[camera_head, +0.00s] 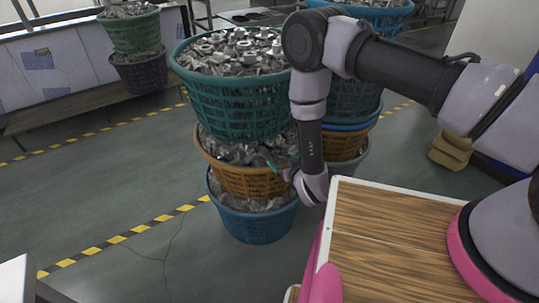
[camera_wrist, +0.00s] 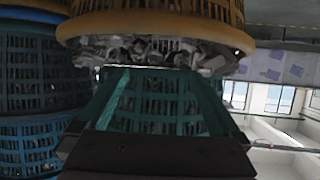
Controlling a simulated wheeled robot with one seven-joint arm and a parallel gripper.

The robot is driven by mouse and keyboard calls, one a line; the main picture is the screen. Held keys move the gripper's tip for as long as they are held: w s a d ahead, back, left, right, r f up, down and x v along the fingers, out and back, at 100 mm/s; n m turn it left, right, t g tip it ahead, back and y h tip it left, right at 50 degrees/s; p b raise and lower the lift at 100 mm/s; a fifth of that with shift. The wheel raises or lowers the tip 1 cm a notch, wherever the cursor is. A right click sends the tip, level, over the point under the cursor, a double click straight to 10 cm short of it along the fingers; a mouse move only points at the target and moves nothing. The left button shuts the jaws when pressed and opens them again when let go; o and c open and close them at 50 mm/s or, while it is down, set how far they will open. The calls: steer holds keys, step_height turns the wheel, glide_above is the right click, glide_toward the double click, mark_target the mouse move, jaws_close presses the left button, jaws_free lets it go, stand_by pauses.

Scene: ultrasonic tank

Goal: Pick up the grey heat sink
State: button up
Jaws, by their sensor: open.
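I cannot pick out the grey heat sink in either view. Many small grey metal parts fill the stacked baskets, too small and mixed to tell apart. My gripper (camera_head: 279,170) points left toward the orange basket (camera_head: 240,179) in the middle of the near stack, its green fingertip close to the basket's rim. In the wrist view, which looks upside down, my gripper (camera_wrist: 160,72) has its two green fingers apart, with the teal basket (camera_wrist: 155,105) seen between them. I see nothing held. Whether a finger touches a basket is unclear.
The near stack has the teal basket on top and a blue basket (camera_head: 253,220) at the bottom. Another stack stands just behind on the right. A wooden surface with a white edge (camera_head: 328,230) is at the front right. The floor (camera_head: 110,190) to the left is open.

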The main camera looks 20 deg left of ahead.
mark_target(271, 155)
steer(key=shift+n+y, duration=0.3)
steer(key=w+a+f, duration=0.1)
steer(key=f, duration=0.1)
steer(key=w+a+f, duration=0.1)
steer(key=a, duration=0.1)
steer(key=shift+w+a+f, duration=0.1)
steer(key=shift+w+f, duration=0.05)
steer(key=shift+f, duration=0.2)
steer(key=shift+r+x, duration=0.1)
steer(key=shift+x, duration=1.3)
steer(key=shift+r+x, duration=0.15)
steer(key=shift+x, duration=1.25)
steer(key=shift+w, duration=0.15)
steer(key=c, duration=1.5)
steer(key=shift+r, duration=0.15)
